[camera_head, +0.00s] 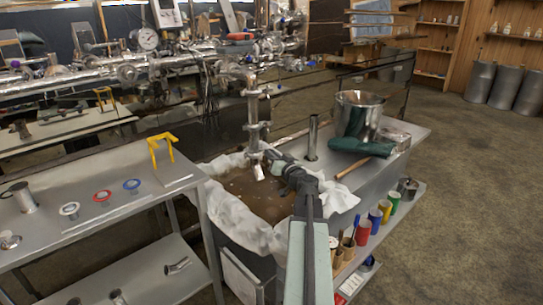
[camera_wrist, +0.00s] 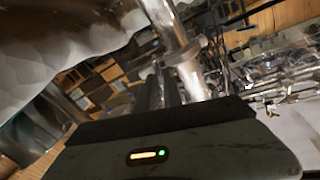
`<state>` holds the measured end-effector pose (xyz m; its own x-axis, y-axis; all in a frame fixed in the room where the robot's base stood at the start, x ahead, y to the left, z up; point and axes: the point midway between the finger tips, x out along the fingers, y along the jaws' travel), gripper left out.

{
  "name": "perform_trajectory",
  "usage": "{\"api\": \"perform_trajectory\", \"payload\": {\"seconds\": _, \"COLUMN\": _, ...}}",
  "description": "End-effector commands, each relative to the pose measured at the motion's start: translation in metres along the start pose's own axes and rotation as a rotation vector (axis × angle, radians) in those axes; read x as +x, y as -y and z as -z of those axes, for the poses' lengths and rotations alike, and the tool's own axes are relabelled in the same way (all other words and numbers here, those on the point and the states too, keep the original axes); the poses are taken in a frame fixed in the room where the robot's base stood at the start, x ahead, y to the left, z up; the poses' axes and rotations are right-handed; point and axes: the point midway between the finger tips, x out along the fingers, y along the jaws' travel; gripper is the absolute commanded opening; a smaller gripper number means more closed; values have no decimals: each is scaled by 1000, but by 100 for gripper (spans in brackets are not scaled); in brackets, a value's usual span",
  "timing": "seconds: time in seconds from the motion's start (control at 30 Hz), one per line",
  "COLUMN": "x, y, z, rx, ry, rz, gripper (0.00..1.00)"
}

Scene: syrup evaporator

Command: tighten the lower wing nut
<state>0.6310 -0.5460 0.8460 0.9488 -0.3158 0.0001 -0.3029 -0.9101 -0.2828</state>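A shiny steel pipe (camera_head: 252,110) hangs down with clamps along it, its lower end (camera_head: 260,172) above a tank with brown contents (camera_head: 240,185). The lower clamp (camera_head: 256,153) sits just above that end. My gripper (camera_head: 270,156) reaches in from the right, close beside this clamp. The lower wing nut is not clear in either view; it is too small or hidden by my gripper. In the wrist view the pipe (camera_wrist: 176,42) runs down close past my dark fingers. Whether the fingers are open, or hold anything, cannot be made out.
White foamy cloth-like material (camera_head: 232,222) lines the tank rim. A steel pot (camera_head: 358,112) and a green cloth (camera_head: 360,146) stand on the bench to the right. A table (camera_head: 118,200) with clamps and gaskets is at left. Open floor lies at right.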

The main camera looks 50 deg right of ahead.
Motion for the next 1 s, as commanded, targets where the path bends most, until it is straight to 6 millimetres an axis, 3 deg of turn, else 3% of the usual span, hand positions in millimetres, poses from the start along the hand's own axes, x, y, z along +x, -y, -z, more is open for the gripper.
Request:
{"api": "perform_trajectory", "payload": {"seconds": 0.37, "x": 4, "y": -4, "z": 0, "rx": 91, "ry": 3, "rz": 9, "gripper": 0}}
{"api": "perform_trajectory", "payload": {"seconds": 1.0, "x": 4, "y": -12, "z": -2, "rx": 658, "ry": 4, "rz": 7, "gripper": 0}}
